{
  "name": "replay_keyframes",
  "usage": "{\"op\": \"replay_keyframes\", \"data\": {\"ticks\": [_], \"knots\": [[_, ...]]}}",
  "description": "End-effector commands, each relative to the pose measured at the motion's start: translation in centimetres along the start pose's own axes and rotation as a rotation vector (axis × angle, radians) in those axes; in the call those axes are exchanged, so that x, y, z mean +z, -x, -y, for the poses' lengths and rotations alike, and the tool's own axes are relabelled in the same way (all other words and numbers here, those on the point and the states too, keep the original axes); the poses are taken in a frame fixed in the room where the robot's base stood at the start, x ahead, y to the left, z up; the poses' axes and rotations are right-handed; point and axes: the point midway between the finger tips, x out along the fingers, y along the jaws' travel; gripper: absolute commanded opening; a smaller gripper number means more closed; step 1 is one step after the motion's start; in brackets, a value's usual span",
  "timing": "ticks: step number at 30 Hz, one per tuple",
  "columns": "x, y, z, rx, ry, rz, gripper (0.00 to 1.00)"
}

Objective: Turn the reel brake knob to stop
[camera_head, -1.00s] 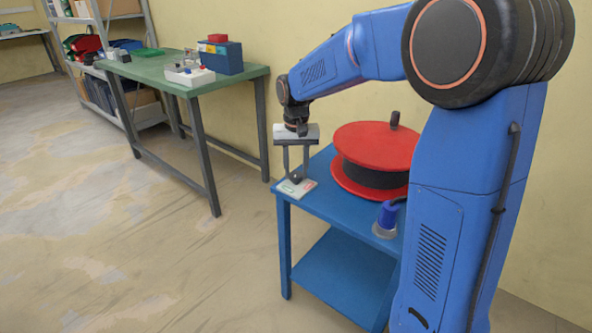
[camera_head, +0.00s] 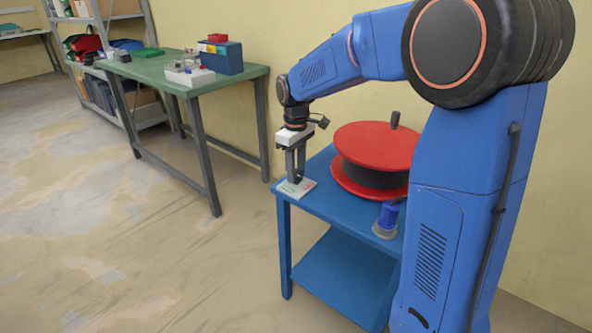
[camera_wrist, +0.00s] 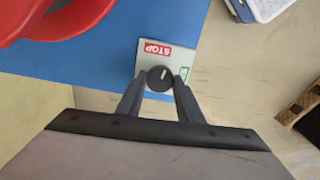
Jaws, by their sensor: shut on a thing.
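The brake knob (camera_wrist: 157,82) is small, round and black with a short white pointer line. It sits on a pale plate (camera_wrist: 183,52) with a red STOP label (camera_wrist: 157,49) and a green label partly hidden by a finger. The pointer line points roughly toward the STOP label. My gripper (camera_wrist: 161,80) is shut on the knob, one finger on each side. In the head view, my gripper (camera_head: 295,181) points straight down onto the plate (camera_head: 297,188) at the near left corner of the blue cart (camera_head: 325,197). The knob is hidden there by the fingers.
A red cable reel (camera_head: 375,145) with a black wound drum stands on the cart, right of my gripper. A blue object with a grey base (camera_head: 387,219) stands near the cart's front edge. A green workbench (camera_head: 140,68) with boxes stands to the left.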

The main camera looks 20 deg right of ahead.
Motion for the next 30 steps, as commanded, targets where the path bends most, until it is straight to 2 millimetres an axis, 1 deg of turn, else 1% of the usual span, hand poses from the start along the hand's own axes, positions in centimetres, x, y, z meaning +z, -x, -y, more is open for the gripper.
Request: {"op": "replay_keyframes", "data": {"ticks": [6,12,29,30], "knots": [[-0.03,0.07,-0.03,0.001,0.127,-0.002,0.11],[-0.04,0.07,-0.03,0.001,0.196,-0.002,0.11],[-0.04,0.08,-0.04,0.002,0.225,-0.002,0.11],[-0.03,0.08,-0.04,0.002,0.225,-0.001,0.38]]}}
